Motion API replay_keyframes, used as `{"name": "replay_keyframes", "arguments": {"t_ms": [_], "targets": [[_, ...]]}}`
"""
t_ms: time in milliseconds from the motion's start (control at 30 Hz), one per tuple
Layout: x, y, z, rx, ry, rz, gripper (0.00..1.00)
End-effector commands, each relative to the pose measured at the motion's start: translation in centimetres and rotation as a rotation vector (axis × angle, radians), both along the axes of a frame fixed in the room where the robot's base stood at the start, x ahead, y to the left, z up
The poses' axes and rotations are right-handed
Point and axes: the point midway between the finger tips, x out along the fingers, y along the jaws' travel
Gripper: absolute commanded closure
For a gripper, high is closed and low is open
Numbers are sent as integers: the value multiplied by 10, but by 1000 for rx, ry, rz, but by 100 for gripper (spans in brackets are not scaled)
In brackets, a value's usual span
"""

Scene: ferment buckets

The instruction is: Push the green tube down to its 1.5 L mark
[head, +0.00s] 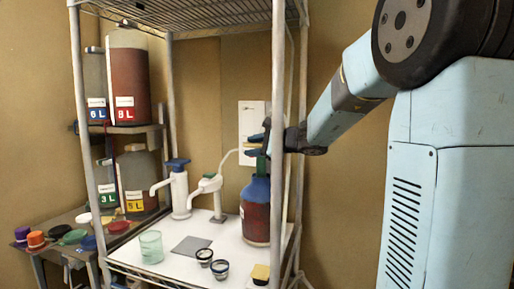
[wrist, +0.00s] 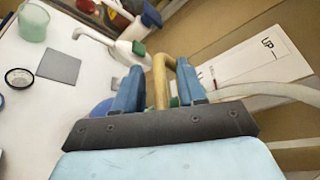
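My gripper (head: 258,143) is above the jug (head: 256,222) at the right of the shelf. The jug has a blue upper part and dark red contents. A green piece (head: 262,166) shows at the jug's neck, just below my gripper; I take it for part of the green tube. In the wrist view, my blue fingers (wrist: 158,85) stand apart. A tan bent pipe (wrist: 161,80) runs between them, with narrow gaps seeming to show on both sides. A small green bit (wrist: 174,102) shows by the right finger. The tube's lower end and marks cannot be made out.
A shelf post (head: 277,130) stands in front of my gripper. Two white pumps (head: 179,195) (head: 209,188) stand left of the jug. A pale hose (wrist: 270,91) runs beside my gripper. A glass beaker (head: 151,247), grey square (head: 191,245) and small cups (head: 204,256) are on the white shelf.

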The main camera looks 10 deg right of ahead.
Motion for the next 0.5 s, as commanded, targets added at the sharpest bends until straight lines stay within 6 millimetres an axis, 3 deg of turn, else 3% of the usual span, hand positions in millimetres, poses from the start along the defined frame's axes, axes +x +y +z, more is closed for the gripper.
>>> {"name": "replay_keyframes", "arguments": {"t_ms": [267, 500], "targets": [[-2, -2, 1, 0, -1, -1, 60], [-25, -20, 8, 0, -2, -2, 60]]}}
